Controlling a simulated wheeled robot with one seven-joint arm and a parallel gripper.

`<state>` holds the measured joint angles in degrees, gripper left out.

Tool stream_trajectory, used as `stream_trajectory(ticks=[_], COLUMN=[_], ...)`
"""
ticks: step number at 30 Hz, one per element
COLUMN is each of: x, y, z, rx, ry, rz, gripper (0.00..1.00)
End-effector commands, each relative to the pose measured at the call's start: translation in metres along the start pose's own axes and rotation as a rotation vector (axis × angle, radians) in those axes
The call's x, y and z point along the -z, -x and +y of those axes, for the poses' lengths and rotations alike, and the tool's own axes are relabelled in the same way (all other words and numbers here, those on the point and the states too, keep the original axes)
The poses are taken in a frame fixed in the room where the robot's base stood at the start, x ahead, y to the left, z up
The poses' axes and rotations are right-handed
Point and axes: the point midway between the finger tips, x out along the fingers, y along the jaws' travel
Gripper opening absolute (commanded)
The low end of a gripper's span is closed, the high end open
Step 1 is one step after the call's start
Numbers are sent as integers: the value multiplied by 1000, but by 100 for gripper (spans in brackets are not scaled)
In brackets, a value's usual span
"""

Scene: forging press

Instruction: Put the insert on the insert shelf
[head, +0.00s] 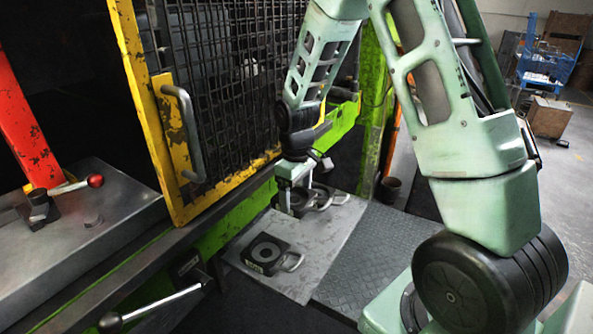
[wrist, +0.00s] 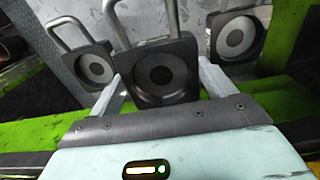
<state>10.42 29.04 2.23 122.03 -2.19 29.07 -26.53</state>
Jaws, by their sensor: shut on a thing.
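My gripper (head: 291,192) reaches down over a grey metal shelf (head: 313,243) beside the press. In the wrist view my gripper (wrist: 160,82) is shut on a dark square insert (wrist: 160,72) with a round centre and a metal loop handle, one finger on each side. The held insert (head: 297,203) is partly hidden by my gripper in the head view; I cannot tell whether it touches the shelf. A similar insert (head: 266,254) lies at the shelf's near part, handle to the right. Another insert (head: 322,196) shows just right of my gripper.
A yellow-framed mesh gate (head: 180,120) with a grab handle stands left of my arm. A green press beam (head: 235,215) runs along the shelf. A lever with a black knob (head: 150,307) sticks out at front left. Chequered plate (head: 370,255) lies right of the shelf.

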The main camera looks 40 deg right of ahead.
Motion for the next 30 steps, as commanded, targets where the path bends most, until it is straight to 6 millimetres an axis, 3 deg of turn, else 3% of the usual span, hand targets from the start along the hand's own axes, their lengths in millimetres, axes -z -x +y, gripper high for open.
stream_trajectory(ticks=[21, 30], x=[1, 2], y=[-66, -70], z=[1, 1], rx=[-2, -3], ry=[-1, -1], rz=[3, 4], gripper=[11, 11])
